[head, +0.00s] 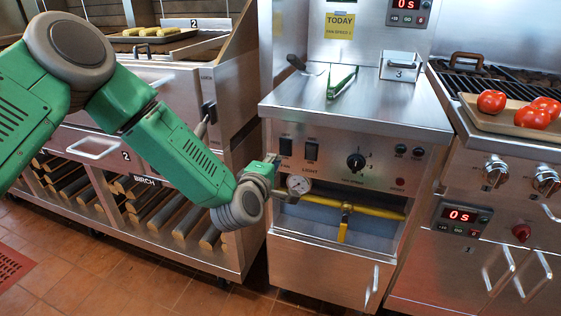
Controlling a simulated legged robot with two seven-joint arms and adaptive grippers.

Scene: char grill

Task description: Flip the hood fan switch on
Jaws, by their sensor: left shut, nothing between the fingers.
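The hood fan switch (286,146) is a dark rocker at the left of the steel control panel, with a small label below it that seems to read FAN. I cannot tell which way it is tilted. A similar rocker labelled LIGHT (311,150) is just to its right. My left gripper (273,160) is shut and empty, close to the panel's left edge, just below and left of the fan switch. Whether it touches the panel is unclear, and its fingers are hard to make out. My right gripper is out of view.
A black knob (356,160), a gauge (298,184) and a yellow gas pipe (350,208) are on the same cabinet. Tongs (342,82) lie on its top. A tray (515,117) with tomatoes (492,102) is at right. A birch log rack (150,215) stands at left.

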